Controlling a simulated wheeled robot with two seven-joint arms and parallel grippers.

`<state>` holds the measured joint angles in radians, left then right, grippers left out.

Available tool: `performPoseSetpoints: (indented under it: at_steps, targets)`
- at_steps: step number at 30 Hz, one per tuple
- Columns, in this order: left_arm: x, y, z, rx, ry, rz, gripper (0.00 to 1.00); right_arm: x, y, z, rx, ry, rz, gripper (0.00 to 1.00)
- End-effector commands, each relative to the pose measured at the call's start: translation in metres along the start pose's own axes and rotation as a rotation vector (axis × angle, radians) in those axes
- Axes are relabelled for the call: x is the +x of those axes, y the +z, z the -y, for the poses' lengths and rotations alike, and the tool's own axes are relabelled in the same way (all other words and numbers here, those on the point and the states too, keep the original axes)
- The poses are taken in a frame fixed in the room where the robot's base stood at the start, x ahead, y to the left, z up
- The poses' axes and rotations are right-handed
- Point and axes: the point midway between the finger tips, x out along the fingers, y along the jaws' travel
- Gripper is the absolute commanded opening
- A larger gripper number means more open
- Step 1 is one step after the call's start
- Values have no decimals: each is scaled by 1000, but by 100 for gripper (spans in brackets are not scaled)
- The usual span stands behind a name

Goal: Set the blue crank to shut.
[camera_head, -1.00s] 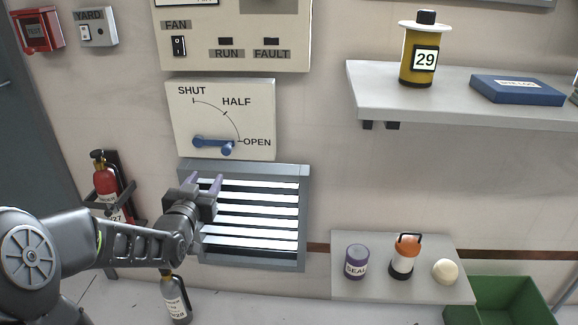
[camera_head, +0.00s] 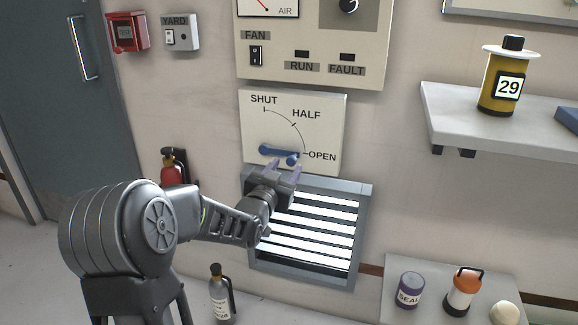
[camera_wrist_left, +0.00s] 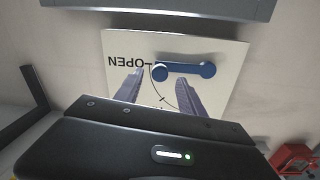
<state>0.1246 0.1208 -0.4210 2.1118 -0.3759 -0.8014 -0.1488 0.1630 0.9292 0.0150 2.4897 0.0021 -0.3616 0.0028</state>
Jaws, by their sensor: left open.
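The blue crank (camera_head: 278,154) is on a cream plate (camera_head: 325,117) marked SHUT, HALF and OPEN along an arc. Its handle end points right, at OPEN. The crank also shows in the left wrist view (camera_wrist_left: 184,70), where the plate appears upside down. My left gripper (camera_head: 284,172) is open and empty, just below the crank's handle in the head view. In the left wrist view its two purple fingers (camera_wrist_left: 158,92) reach toward the plate; the handle end lies beyond them, and I see no grip on it. My right gripper is not in view.
A slatted louver (camera_head: 310,222) sits right below the plate. A panel with FAN, RUN and FAULT labels (camera_head: 312,72) is above it. At right are a shelf (camera_head: 455,125) with a yellow canister (camera_head: 503,85) and a lower ledge with small items.

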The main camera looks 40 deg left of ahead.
Motion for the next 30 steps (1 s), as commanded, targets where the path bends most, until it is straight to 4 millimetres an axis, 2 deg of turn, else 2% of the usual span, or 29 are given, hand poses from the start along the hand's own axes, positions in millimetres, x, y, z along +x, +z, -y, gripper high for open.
performPoseSetpoints:
  at_steps: [3,6,16,30]
  targets:
    - [17,1,-1,2,1,-1,47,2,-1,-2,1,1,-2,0]
    - [26,0,0,0,1,0,47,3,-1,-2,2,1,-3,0]
    - [29,0,0,-1,0,0,46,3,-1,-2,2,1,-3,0]
    - [28,0,0,0,0,0,8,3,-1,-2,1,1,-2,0]
